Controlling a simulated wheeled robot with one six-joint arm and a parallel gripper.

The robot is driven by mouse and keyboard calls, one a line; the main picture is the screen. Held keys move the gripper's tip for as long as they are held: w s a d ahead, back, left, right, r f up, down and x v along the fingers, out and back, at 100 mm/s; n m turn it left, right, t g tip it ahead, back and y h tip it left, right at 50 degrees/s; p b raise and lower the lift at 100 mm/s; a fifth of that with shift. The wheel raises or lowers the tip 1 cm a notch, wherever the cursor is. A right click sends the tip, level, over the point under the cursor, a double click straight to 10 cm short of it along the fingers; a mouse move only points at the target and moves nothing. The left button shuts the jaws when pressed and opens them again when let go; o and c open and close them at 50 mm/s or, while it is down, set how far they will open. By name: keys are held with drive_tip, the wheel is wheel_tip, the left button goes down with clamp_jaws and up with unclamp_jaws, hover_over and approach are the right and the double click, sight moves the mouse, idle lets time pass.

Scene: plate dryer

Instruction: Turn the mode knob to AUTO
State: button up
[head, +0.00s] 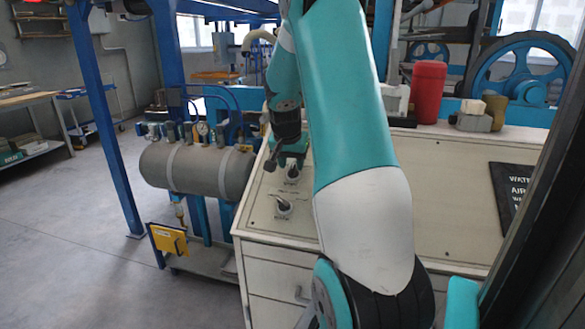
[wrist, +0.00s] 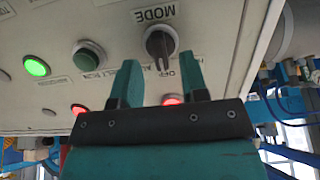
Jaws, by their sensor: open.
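The black mode knob (wrist: 160,42) sits on a light panel under an upside-down MODE label (wrist: 154,13) in the wrist view. Its pointer end faces down in the picture, near lettering that seems to read OFF; I cannot read AUTO. My gripper (wrist: 159,62) is open, with its two teal fingers below and to either side of the knob. The fingers look apart from the knob, though the depth gap is hard to judge. In the head view my gripper (head: 290,152) is over the cabinet's left part; I cannot tell which control there is the mode knob.
The panel also bears a dark green button (wrist: 88,54), a lit green lamp (wrist: 36,66) and a lit red lamp (wrist: 172,99) close to my fingers. In the head view, a grey tank (head: 195,169) stands left of the cabinet and a red canister (head: 428,92) behind it.

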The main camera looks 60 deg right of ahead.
sight(293, 168)
drive_tip(key=shift+x, duration=1.4)
drive_tip(key=c, duration=0.6)
drive_tip(key=shift+m, duration=0.3)
drive_tip(key=m+b, duration=0.2)
drive_tip(key=m, duration=0.1)
drive_tip(key=shift+f+m+t, duration=0.1)
drive_tip(key=shift+m+t, duration=0.2)
drive_tip(key=shift+s+m+t+b, duration=0.15)
drive_tip(key=shift+m+b, duration=0.35)
drive_tip(key=shift+m, duration=0.6)
drive_tip(key=shift+m+t+b, duration=0.15)
drive_tip(key=shift+m+b, duration=0.35)
drive_tip(key=shift+m, duration=0.6)
